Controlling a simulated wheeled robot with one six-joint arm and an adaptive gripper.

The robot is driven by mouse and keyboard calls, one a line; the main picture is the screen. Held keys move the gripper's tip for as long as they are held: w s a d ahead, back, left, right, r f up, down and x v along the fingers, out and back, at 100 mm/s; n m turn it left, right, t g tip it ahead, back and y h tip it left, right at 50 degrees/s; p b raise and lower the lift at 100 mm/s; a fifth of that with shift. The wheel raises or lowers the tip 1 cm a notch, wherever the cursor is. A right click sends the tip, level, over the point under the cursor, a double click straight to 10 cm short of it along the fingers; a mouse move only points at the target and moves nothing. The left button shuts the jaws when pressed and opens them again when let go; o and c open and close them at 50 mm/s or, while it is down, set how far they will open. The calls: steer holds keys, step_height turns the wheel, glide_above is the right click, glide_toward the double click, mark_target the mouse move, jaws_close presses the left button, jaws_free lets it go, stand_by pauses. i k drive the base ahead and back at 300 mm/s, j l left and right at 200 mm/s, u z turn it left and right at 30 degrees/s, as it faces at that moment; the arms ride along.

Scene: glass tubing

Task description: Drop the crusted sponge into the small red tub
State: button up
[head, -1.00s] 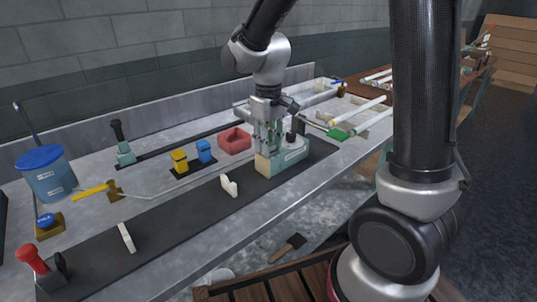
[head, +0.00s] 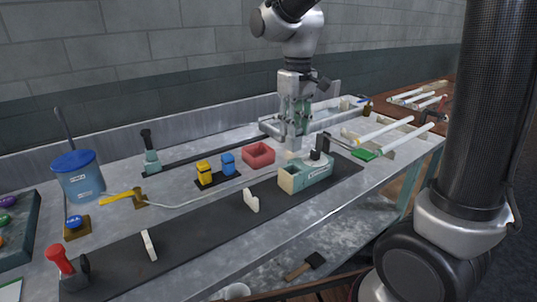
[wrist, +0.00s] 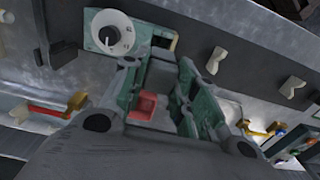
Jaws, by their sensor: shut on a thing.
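The small red tub (head: 258,155) stands upright on the grey bench, left of my gripper in the head view. My gripper (head: 295,142) hangs above the bench, right of the tub and behind the teal box with a dark knob (head: 306,173). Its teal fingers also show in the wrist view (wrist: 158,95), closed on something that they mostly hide. I cannot make out the crusted sponge's surface, and no sponge shows lying on the bench. A red patch, apparently the tub (wrist: 146,106), shows between the fingers in the wrist view.
A yellow and a blue block (head: 216,174) stand left of the tub, with a pale cord running in front. A blue-lidded bucket (head: 79,176) is at far left. Glass tubes on a rack (head: 385,133) lie to the right. The dark strip has several pale holders.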

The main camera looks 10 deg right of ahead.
mark_target(263, 160)
steer(key=l+u, duration=0.4)
steer(key=i+l+u, duration=0.1)
steer(key=u, duration=0.25)
steer(key=k+l, duration=0.05)
steer(key=l, duration=0.05)
